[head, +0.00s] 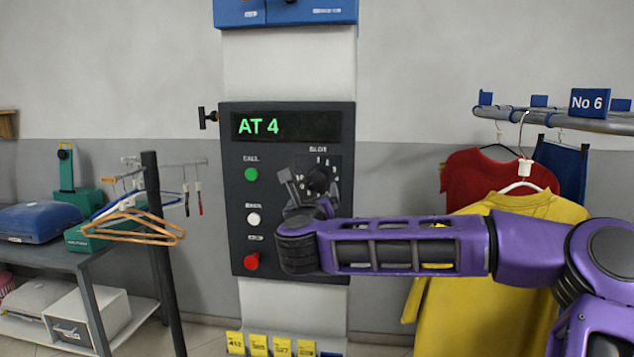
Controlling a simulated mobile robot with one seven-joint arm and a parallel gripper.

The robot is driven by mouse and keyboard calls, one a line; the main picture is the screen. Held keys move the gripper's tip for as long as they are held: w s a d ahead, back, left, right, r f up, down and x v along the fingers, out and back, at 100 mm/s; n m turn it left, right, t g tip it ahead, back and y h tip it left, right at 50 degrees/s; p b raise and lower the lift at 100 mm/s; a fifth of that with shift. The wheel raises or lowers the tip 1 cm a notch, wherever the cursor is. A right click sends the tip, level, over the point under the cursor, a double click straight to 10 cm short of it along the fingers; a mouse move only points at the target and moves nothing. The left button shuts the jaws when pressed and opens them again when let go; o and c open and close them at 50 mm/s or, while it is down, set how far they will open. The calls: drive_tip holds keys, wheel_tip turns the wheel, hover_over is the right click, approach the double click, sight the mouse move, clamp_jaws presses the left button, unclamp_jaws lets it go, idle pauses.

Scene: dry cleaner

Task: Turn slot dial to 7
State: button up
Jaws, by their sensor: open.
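The dark control panel (236,215) stands upright on the wall column, and its display (292,126) reads "AT 4" in green. The slot dial (318,179) is a black knob at the panel's right side, with small white marks around it. My gripper (308,184) is open at the dial, with a finger showing at its left. The wrist hides the dial's lower part, and I cannot tell whether the fingers touch the knob.
Green (251,174), white (253,219) and red (252,261) buttons line the panel's left side. A rail (560,118) with a "No 6" sign (589,102) and hanging clothes is at the right. A rack with hangers (135,225) stands left.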

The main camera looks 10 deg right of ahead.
sight(317, 179)
drive_tip(key=p+x, duration=0.1)
drive_tip(key=x, duration=1)
drive_tip(key=shift+a, duration=0.1)
drive_tip(key=c, duration=1.4)
drive_tip(key=shift+o, duration=0.2)
drive_tip(key=shift+r+n, duration=0.15)
drive_tip(key=shift+n, duration=0.15)
